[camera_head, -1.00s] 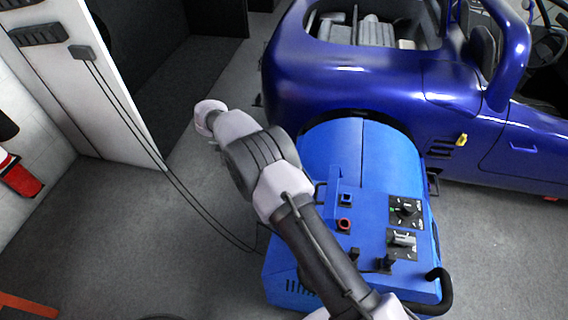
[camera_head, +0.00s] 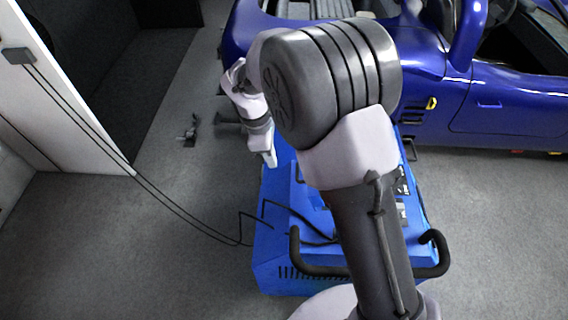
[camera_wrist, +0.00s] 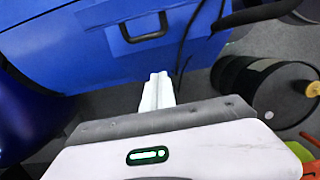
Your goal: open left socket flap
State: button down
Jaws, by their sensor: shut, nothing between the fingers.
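The blue dynamometer unit (camera_head: 272,262) stands on the floor beside the car. My arm covers much of its top and panel in the head view, and I cannot make out the left socket flap there. My gripper (camera_head: 269,160) points down by the unit's far left side. In the wrist view my gripper (camera_wrist: 158,78) is shut and empty, its pale fingers pressed together. Ahead of it is the blue unit's side (camera_wrist: 75,45) with a black handle (camera_wrist: 148,34). No flap can be told apart in the wrist view either.
Black cables (camera_head: 150,198) run from a box (camera_head: 18,56) at upper left to the unit. The blue car (camera_head: 495,105) stands close behind. A dark barrel (camera_wrist: 265,92) shows at right in the wrist view. Grey floor (camera_head: 100,245) is clear at left.

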aim_at(297, 174)
jog(key=d+f+b, duration=0.4)
jog(key=d+f, duration=0.1)
jog(key=f, duration=0.1)
jog(key=shift+s, duration=0.1)
dwell(0.3)
jog(key=d+r+y+p, duration=0.1)
jog(key=r+p, duration=0.1)
jog(key=p, duration=0.1)
jog(key=shift+d, duration=0.55)
jog(key=shift+a+f, duration=0.1)
jog(key=shift+f, duration=0.1)
